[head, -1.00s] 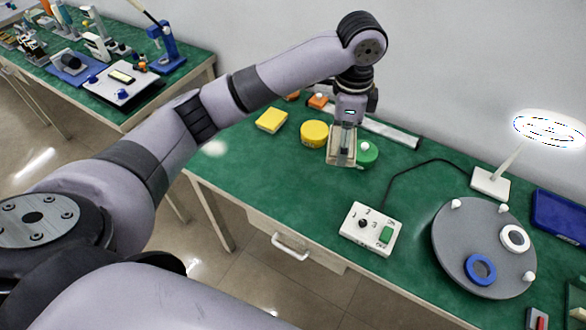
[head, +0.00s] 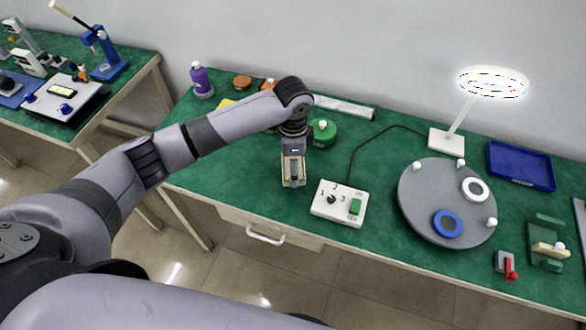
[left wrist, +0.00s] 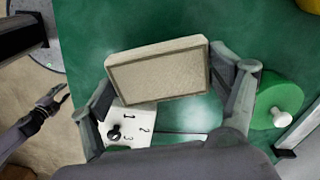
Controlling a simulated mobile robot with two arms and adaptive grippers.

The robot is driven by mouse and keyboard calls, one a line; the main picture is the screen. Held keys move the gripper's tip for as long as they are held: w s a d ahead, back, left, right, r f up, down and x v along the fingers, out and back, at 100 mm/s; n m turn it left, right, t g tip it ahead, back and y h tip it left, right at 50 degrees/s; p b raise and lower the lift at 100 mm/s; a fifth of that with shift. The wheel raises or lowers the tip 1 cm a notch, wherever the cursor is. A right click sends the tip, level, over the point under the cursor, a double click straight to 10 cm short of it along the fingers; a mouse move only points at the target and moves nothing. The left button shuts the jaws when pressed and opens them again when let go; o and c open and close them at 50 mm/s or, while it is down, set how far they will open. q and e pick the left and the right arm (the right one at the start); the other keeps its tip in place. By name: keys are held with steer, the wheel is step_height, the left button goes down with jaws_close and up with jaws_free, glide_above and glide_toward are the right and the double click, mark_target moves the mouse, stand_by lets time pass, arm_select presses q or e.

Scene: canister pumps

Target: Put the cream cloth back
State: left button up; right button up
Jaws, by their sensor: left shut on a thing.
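The cream cloth (left wrist: 157,72), a folded pad with a darker border, is held between the fingers of my left gripper (left wrist: 168,100) in the left wrist view. In the head view my left gripper (head: 293,165) points down over the green bench, left of the white control box, with the cloth (head: 293,177) at its tips. The cloth appears above the bench; its exact height is unclear. My right gripper (left wrist: 48,106) seems to show at the left edge of the left wrist view, too small to tell its jaws. It is outside the head view.
A green canister (head: 323,133) stands behind my left gripper. The white control box (head: 339,204) is right of it, the grey turntable (head: 420,210) farther right. A purple bottle (head: 201,80) stands at the back left. Bare bench (head: 225,165) lies left of the gripper.

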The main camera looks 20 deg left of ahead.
arm_select(q)
steer(key=shift+f, duration=1.65)
steer(key=shift+f, duration=0.1)
steer(key=o, duration=1.1)
steer(key=shift+c, duration=0.2)
step_height(320, 180, up, 12)
steer(key=shift+r+b, duration=0.15)
steer(key=shift+b, duration=0.2)
